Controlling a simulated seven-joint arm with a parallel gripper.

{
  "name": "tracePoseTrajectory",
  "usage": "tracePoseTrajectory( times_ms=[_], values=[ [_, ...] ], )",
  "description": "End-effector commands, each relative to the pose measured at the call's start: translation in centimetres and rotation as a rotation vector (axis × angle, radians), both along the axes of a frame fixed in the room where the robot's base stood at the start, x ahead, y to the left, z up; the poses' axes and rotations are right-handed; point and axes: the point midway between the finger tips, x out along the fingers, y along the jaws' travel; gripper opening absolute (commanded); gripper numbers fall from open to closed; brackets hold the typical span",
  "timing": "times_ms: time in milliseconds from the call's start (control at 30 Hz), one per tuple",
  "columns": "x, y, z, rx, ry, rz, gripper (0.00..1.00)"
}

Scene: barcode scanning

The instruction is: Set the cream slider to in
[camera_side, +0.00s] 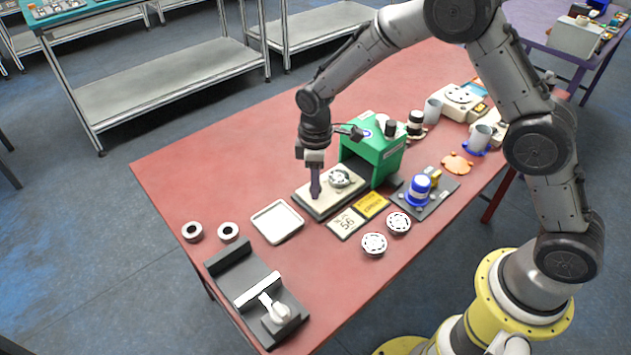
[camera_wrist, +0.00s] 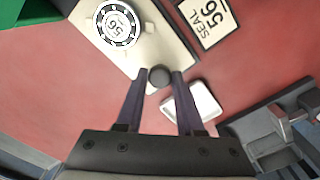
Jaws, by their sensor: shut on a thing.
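The cream slider (camera_side: 351,196) is a flat plate on a dark base, in front of and to the left of the green housing (camera_side: 385,157) in the side view. A dark round knob (camera_wrist: 160,77) stands at the slider's end away from the housing. My gripper (camera_side: 315,193) points down over that end. In the wrist view, my gripper (camera_wrist: 160,75) has its fingertips on either side of the knob, shut on it. In the side view, the fingers hide the knob.
A card reading SEAL 56 (camera_side: 346,223) and a yellow card (camera_side: 372,205) lie beside the slider. A white tray (camera_side: 277,222) and a dark fixture with a white handle (camera_side: 258,290) are nearby. Two loose discs (camera_side: 374,244) and a blue-capped device (camera_side: 419,188) stand right of the cards.

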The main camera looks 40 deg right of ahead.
Motion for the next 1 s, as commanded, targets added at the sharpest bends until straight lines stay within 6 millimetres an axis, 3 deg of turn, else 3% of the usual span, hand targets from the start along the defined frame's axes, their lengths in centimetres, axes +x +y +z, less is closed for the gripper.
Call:
tracePoseTrajectory(
  times_ms=[333,700,1000],
  values=[
    [0.1,-0.1,0.1,0.001,-0.002,-0.001,0.0],
    [0.1,-6.5,0.2,0.0,-0.003,-0.003,0.0],
    [0.1,-6.9,0.2,0.001,-0.005,0.001,0.0]
  ],
)
